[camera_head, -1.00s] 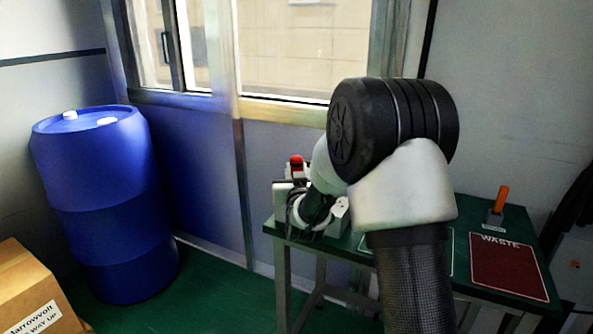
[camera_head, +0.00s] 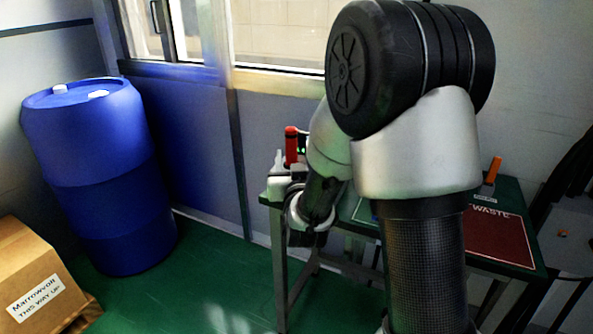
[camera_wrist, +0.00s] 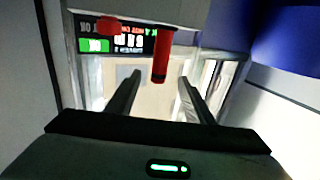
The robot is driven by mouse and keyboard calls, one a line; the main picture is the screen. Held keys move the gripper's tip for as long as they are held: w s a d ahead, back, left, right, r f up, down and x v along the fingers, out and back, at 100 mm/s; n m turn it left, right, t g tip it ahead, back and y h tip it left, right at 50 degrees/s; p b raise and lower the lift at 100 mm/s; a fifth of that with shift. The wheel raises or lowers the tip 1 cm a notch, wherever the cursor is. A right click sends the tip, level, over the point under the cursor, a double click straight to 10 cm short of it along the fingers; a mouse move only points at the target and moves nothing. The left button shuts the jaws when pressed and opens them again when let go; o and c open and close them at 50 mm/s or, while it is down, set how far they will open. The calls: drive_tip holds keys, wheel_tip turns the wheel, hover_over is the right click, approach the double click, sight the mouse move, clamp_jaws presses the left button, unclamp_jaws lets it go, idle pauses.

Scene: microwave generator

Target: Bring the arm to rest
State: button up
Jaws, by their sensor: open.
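My arm rises from the lower right of the head view and bends over at its black joint, its forearm reaching down to the left. My gripper (camera_head: 305,226) is at the left end of the green table (camera_head: 510,187), small and dark there. In the wrist view my gripper (camera_wrist: 161,82) shows two dark fingers spread apart with nothing held between them. A red upright handle (camera_head: 291,143) stands behind the gripper; in the wrist view a red cylinder (camera_wrist: 160,62) shows between and beyond the fingers.
A blue barrel (camera_head: 95,180) stands at left, with a cardboard box (camera_head: 38,280) in front. A red waste mat (camera_head: 495,235) and an orange-handled tool (camera_head: 493,170) are on the table's right. Green floor (camera_head: 200,275) is clear between barrel and table.

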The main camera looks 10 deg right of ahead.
drive_tip(key=s+d+r+n+g+y, duration=0.15)
drive_tip(key=s+g, duration=0.45)
drive_tip(key=s, duration=1.2)
drive_tip(key=s+r+g, duration=0.3)
drive_tip(key=s+g, duration=0.3)
drive_tip(key=s, duration=1.1)
wheel_tip(320, 180, up, 26)
drive_tip(key=p, duration=2.7)
drive_tip(key=shift+a, duration=0.2)
drive_tip(key=shift+w, duration=0.1)
